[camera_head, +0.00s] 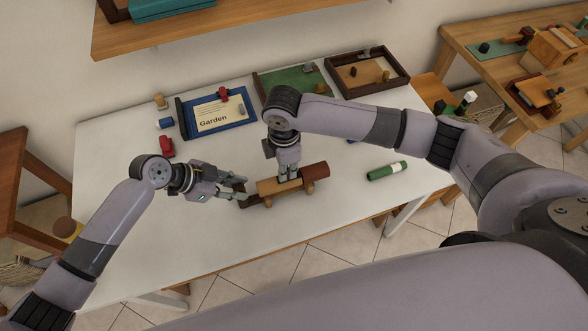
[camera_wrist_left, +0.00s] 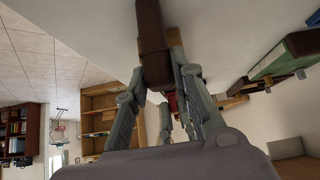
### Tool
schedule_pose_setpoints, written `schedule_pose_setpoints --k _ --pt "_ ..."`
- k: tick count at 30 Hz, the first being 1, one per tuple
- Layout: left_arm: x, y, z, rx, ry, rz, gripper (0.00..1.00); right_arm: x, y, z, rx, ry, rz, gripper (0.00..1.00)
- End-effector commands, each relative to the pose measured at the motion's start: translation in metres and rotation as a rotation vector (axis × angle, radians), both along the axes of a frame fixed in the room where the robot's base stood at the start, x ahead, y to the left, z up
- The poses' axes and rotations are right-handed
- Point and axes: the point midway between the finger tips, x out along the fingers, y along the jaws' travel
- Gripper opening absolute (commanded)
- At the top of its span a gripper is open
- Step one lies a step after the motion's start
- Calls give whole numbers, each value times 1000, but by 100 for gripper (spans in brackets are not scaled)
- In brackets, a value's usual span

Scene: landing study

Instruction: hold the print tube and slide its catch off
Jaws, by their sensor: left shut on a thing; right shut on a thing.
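My left gripper (camera_head: 243,190) is shut on that dark piece, which shows brown between the fingers (camera_wrist_left: 165,75) in the left wrist view (camera_wrist_left: 151,40). My right gripper (camera_head: 288,178) comes down from above and is shut on the tube's middle. Its fingers hide part of the body. I cannot tell which part is the catch.
A blue "Garden" board (camera_head: 219,113), a green tray (camera_head: 293,83), a brown tray (camera_head: 367,73) and small red pieces (camera_head: 166,147) are behind. The table front (camera_head: 215,240) is clear.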

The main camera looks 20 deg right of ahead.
Motion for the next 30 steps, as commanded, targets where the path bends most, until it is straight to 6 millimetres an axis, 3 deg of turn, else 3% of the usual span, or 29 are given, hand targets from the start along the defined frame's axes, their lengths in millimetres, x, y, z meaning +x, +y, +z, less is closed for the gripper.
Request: schedule_pose_setpoints --k 2,3,13,23,30 --pt "0 0 -1 0 1 1 0 0 4 1 6 -1 3 0" --pt "0 0 -1 0 1 1 0 0 4 1 5 -1 2 13" --pt "0 0 -1 0 1 0 0 0 2 0 1 -1 0 35" --pt "0 0 -1 0 1 0 0 0 1 2 1 -1 0 35" --pt "-1 0 -1 1 1 0 0 1 2 36 3 -5 0 35"
